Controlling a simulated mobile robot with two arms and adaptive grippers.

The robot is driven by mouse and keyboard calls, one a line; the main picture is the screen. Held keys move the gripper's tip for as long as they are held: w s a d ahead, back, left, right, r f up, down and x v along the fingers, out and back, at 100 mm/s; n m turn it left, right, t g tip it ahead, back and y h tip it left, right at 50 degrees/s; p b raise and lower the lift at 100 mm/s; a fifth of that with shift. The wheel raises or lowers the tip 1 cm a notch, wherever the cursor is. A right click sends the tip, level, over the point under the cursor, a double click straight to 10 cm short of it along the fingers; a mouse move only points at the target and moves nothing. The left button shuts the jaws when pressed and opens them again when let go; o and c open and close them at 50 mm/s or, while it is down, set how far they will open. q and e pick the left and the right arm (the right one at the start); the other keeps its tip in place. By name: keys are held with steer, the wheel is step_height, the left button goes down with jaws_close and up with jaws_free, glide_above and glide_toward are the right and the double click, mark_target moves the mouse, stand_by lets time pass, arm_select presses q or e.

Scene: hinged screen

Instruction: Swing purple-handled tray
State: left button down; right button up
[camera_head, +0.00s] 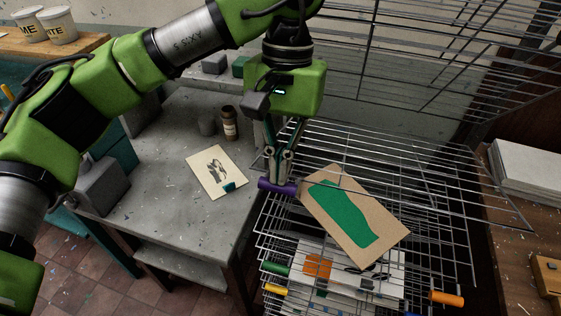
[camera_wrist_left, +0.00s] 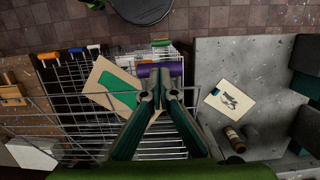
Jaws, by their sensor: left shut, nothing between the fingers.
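The purple handle (camera_head: 277,188) sits at the front left corner of a wire tray (camera_head: 440,203) in a drying rack. It also shows in the left wrist view (camera_wrist_left: 148,70), just beyond my fingertips. My left gripper (camera_head: 280,174) points down at the handle with its fingers shut and empty. The fingertips overlap the handle in both views; I cannot tell whether they touch it. A brown card with a green shape (camera_head: 347,218) lies by the handle, over the wires. My right gripper is not in view.
Lower trays have green (camera_head: 275,268), yellow (camera_head: 275,289) and orange (camera_head: 446,299) handles. More wire trays (camera_head: 430,60) stand raised behind. A grey table (camera_head: 170,185) on the left holds a print (camera_head: 215,170) and a brown jar (camera_head: 229,124).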

mark_target(278, 192)
arm_select(q)
steer(key=shift+s+a+f+b, duration=0.1)
steer(key=shift+s+f+b, duration=0.05)
steer(key=shift+f+b, duration=0.65)
steer(key=shift+s+f+b, duration=0.15)
steer(key=shift+f+b, duration=0.4)
steer(key=shift+f, duration=0.35)
step_height(278, 192, down, 7)
steer(key=s+b, duration=0.1)
steer(key=b, duration=0.5)
steer(key=shift+s+a+r, duration=0.2)
steer(key=shift+s+a, duration=0.05)
steer(key=shift+f, duration=0.1)
steer(key=r+p, duration=0.2)
steer(key=r, duration=0.1)
steer(key=w+r+p, duration=0.1)
steer(key=r, duration=0.1)
steer(key=shift+w+d+r+p, duration=0.1)
steer(key=shift+d+r+p, duration=0.1)
steer(key=shift+d+p, duration=0.1)
steer(key=shift+w+f, duration=0.1)
